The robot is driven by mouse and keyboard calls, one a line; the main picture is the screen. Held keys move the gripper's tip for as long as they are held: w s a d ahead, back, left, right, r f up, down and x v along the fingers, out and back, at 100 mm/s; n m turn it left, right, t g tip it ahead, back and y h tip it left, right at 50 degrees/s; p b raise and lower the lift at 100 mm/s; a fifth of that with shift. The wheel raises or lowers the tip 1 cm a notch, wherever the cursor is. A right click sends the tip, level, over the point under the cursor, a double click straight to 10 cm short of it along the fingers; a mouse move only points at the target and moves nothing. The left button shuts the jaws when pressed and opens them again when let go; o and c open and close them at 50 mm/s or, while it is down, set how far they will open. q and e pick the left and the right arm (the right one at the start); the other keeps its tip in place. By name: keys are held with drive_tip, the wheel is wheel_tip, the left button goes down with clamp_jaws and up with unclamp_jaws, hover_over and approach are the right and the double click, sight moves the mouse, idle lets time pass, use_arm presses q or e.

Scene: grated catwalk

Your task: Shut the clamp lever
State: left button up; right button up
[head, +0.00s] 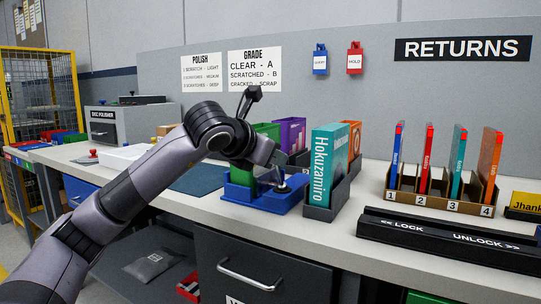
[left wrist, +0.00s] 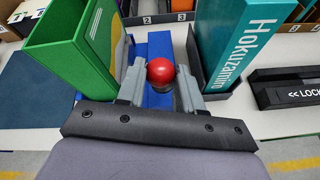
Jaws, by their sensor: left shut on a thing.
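My left gripper (head: 276,172) reaches down over a blue clamp base (head: 258,203) on the counter. In the left wrist view its two grey fingers (left wrist: 160,78) close on either side of a red ball knob (left wrist: 160,69), which appears to be the clamp lever's end. In the head view the gripper mostly hides the knob, and a small metal part (head: 282,187) shows on the blue base below it. The lever's shaft and its angle are hidden. My right gripper is not in view.
A teal Hokuzamiro box (head: 330,160) in a dark holder stands close on the right. Purple and orange boxes (head: 291,134) are behind. A dark blue mat (head: 200,178) is left.

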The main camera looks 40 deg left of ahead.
use_arm(q)
drive_tip(key=shift+d+f, duration=0.1)
drive_tip(key=shift+f, duration=0.1)
drive_tip(key=o, duration=1)
drive_tip(key=shift+s+r, duration=0.1)
drive_tip(key=shift+r, duration=0.05)
drive_tip(key=v, duration=0.7)
